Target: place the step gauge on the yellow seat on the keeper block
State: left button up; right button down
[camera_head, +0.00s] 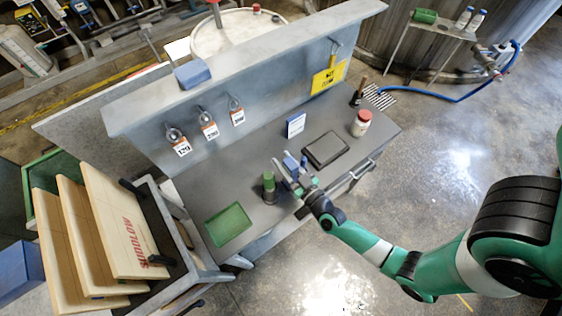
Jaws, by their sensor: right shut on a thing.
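My right gripper (287,176) reaches in from the right over the grey bench. It is shut on a small blue piece (291,162), which may be the step gauge; its shape is mostly hidden by the fingers. Just left of the gripper stands a green-topped dark cylinder (268,183). To the right lies a dark flat block or case (326,150). I cannot tell which thing is the keeper block, and no yellow seat can be made out. My left gripper is not in view.
The bench (213,190) also holds a green tray (228,224), a small blue-and-white card (296,125), a red-lidded jar (361,123) and a dark bottle (357,95). Wooden boards (105,220) stand at left.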

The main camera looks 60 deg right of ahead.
jog(key=w+d+f+b, duration=0.5)
jog(key=f+b, duration=0.4)
jog(key=f, duration=0.1)
jog(key=shift+w, duration=0.25)
jog(key=shift+d, duration=0.15)
jog(key=shift+f, duration=0.2)
jog(key=c, duration=0.9)
grip_release()
jog(key=shift+f+b, duration=0.1)
jog(key=shift+b, duration=0.25)
jog(key=shift+c, duration=0.2)
jog(key=o, duration=0.5)
jog(key=shift+c, duration=0.2)
